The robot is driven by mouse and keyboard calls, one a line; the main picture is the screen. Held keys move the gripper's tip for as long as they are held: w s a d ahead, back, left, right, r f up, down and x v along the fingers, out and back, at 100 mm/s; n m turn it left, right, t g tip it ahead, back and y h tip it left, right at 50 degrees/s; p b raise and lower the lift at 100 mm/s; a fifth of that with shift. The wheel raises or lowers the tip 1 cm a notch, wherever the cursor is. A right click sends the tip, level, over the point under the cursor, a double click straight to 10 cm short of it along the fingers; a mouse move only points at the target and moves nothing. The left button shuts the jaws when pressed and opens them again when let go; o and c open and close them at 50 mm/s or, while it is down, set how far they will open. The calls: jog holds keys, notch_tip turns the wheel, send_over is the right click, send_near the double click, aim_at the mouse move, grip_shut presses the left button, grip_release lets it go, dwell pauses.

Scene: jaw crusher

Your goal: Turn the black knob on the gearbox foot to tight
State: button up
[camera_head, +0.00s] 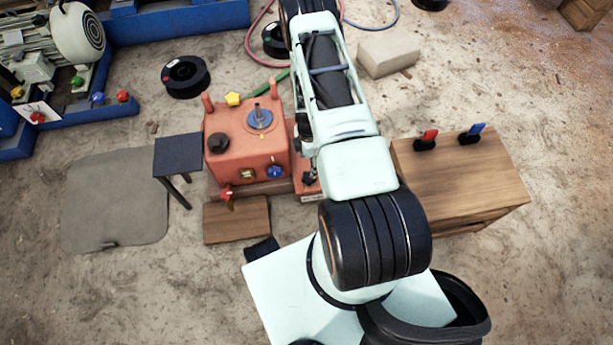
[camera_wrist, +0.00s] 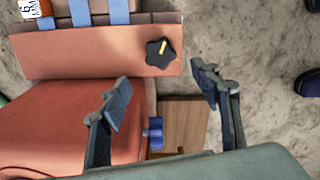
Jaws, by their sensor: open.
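The black star-shaped knob (camera_wrist: 160,52) with a yellow mark sits on the orange gearbox foot (camera_wrist: 70,53), near its right end in the wrist view. The yellow mark runs nearly up and down the picture, slightly tilted. My gripper (camera_wrist: 161,80) is open and empty, one finger below left of the knob and the other to its right; neither appears to touch it. In the head view the orange gearbox (camera_head: 245,150) stands left of my arm. My arm covers part of the gearbox foot there, and I cannot make out the knob clearly.
In the wrist view a blue knob (camera_wrist: 155,132) sticks out beside the gearbox body, between my fingers. In the head view a wooden cabinet (camera_head: 470,180) with red and blue handles stands right of my arm. A small dark table (camera_head: 178,155) stands left of the gearbox.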

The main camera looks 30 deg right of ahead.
aim_at(308, 177)
notch_tip(308, 177, down, 11)
jog(key=b, duration=0.3)
jog(key=shift+r, duration=0.2)
jog(key=c, duration=1.2)
